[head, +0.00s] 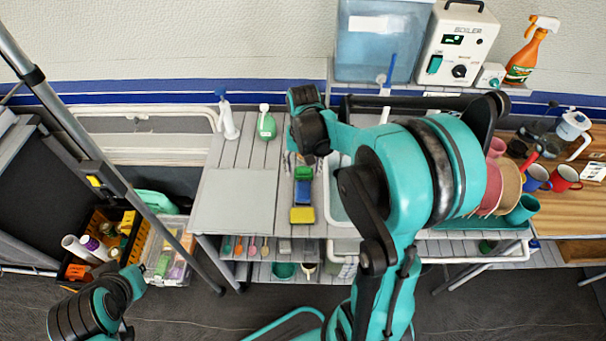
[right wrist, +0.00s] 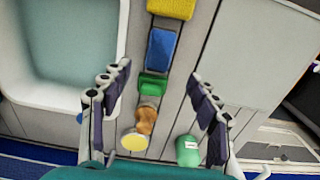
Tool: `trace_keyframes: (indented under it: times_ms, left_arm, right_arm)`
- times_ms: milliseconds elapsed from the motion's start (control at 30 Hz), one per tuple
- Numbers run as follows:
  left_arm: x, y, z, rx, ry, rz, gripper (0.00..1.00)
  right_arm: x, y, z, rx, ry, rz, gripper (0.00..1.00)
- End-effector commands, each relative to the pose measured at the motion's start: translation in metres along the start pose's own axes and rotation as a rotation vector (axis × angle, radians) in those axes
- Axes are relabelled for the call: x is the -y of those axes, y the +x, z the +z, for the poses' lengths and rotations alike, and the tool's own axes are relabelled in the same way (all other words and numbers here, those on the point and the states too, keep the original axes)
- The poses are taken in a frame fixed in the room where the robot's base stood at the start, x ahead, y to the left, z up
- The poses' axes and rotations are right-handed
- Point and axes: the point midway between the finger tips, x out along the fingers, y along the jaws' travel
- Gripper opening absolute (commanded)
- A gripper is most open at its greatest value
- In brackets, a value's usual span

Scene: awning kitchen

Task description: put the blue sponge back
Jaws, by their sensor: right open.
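The blue sponge (head: 303,193) lies on the grey slatted counter between a green sponge (head: 304,173) and a yellow sponge (head: 302,215). In the right wrist view the blue sponge (right wrist: 161,50) is past my fingertips, with the green one (right wrist: 153,85) nearer and the yellow one (right wrist: 172,8) farther. My right gripper (right wrist: 160,82) is open and empty, its fingers spread on either side of the row. In the head view the right gripper (head: 303,158) hangs just behind the green sponge, partly hidden by its wrist. Of my left arm only dark and teal links show at lower left.
The white-rimmed sink (right wrist: 108,65) lies beside the sponges. A brush with a wooden body (right wrist: 146,118) and a green bottle (right wrist: 188,150) stand near the gripper. A grey board (head: 234,200) lies left of the sponges. Dishes (head: 510,188) stand at right.

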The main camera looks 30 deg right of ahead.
Motion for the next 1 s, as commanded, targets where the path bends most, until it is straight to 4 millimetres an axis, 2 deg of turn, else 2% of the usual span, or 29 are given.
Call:
trace_keyframes:
  times_ms: [133, 233, 400, 533, 733, 833, 1000]
  left_arm:
    - [0.0, -0.002, -0.001, 0.0, 0.0, 0.0, 0.0]
    - [0.0, -0.001, -0.001, 0.0, 0.0, 0.0, 0.0]
    - [0.0, -0.001, -0.001, 0.0, 0.0, 0.0, 0.0]
    - [0.0, -0.001, -0.001, 0.0, 0.0, 0.0, 0.0]
    - [0.0, -0.001, -0.001, 0.0, 0.0, 0.0, 0.0]
    - [0.0, -0.001, -0.001, 0.0, 0.0, 0.0, 0.0]
    - [0.0, -0.001, -0.001, 0.0, 0.0, 0.0, 0.0]
  right_arm:
    - [0.002, -0.014, 0.006, -0.02, -0.02, -0.006, 0.61]
    - [0.008, -0.03, 0.021, -0.075, -0.072, -0.024, 0.61]
    - [0.02, -0.062, 0.064, -0.231, -0.217, -0.071, 0.61]
    - [0.026, -0.077, 0.097, -0.361, -0.333, -0.107, 0.61]
    - [0.031, -0.084, 0.135, -0.524, -0.471, -0.15, 0.61]
    - [0.033, -0.084, 0.145, -0.572, -0.511, -0.162, 0.61]
    - [0.033, -0.084, 0.15, -0.604, -0.534, -0.169, 0.61]
